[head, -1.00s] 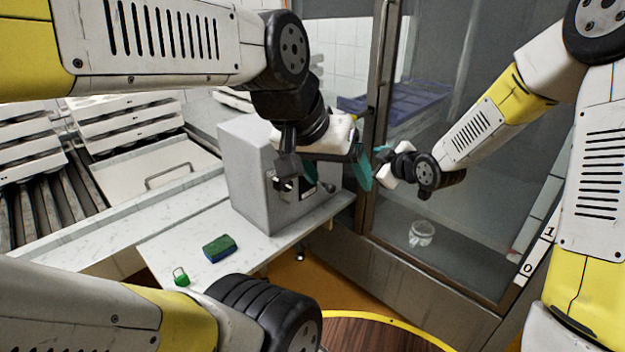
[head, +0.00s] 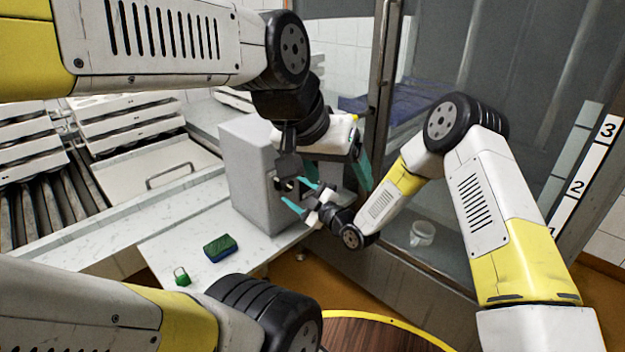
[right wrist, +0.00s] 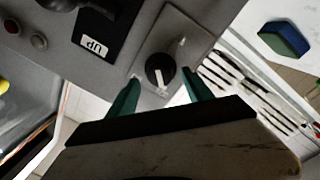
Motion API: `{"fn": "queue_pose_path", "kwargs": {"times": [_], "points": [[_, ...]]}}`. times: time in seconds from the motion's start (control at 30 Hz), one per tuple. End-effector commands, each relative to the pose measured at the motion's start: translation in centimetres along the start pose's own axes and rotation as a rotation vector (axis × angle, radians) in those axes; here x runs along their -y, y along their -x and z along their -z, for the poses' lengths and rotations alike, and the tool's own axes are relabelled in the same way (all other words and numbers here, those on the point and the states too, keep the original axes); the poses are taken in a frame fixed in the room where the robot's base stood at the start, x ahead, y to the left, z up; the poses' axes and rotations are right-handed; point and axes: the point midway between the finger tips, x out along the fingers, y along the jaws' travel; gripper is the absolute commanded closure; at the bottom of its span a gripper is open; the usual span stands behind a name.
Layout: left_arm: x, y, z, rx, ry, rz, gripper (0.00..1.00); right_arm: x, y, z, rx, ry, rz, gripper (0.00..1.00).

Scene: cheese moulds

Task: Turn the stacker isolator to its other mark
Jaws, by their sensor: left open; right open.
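The grey control box (head: 247,180) stands on the white bench in the head view. In the right wrist view, the isolator is a round black knob (right wrist: 160,68) with a white pointer, on a grey plate (right wrist: 187,24). My right gripper (head: 291,188) is open in front of the box. In the right wrist view its teal fingers (right wrist: 161,76) stand either side of the knob's near side; I cannot tell whether they touch it. My left gripper (head: 340,184) is open and empty, close beside the box and the right gripper. In the head view the grippers hide most of the box's front.
A blue-green sponge (head: 219,248) and a green padlock (head: 181,276) lie on the bench (head: 165,243). A glass-walled cabinet with a white cup (head: 422,233) stands to the right.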

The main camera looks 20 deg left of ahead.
Motion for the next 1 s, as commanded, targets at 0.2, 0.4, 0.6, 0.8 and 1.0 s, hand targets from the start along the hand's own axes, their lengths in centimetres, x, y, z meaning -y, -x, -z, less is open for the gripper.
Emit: {"fn": "queue_pose_path", "kwargs": {"times": [0.2,0.4,0.6,0.8,1.0], "points": [[0.0,0.0,0.0,0.0,0.0,0.0,0.21,0.1,-1.9,0.0,0.0,-0.001,0.001,0.41],[0.0,0.0,0.0,0.0,0.0,0.0,0.21,0.0,-2.1,0.0,0.001,-0.001,0.001,0.41],[0.0,0.0,0.0,0.0,0.0,0.0,0.21,0.0,-2.1,0.0,0.001,-0.001,0.001,0.64],[0.0,0.0,0.0,0.0,0.0,0.0,0.21,0.0,-2.1,0.0,0.001,-0.001,0.001,1.0],[0.0,0.0,0.0,0.0,0.0,0.0,0.21,0.0,-2.1,0.0,0.002,-0.014,0.002,1.0]]}}
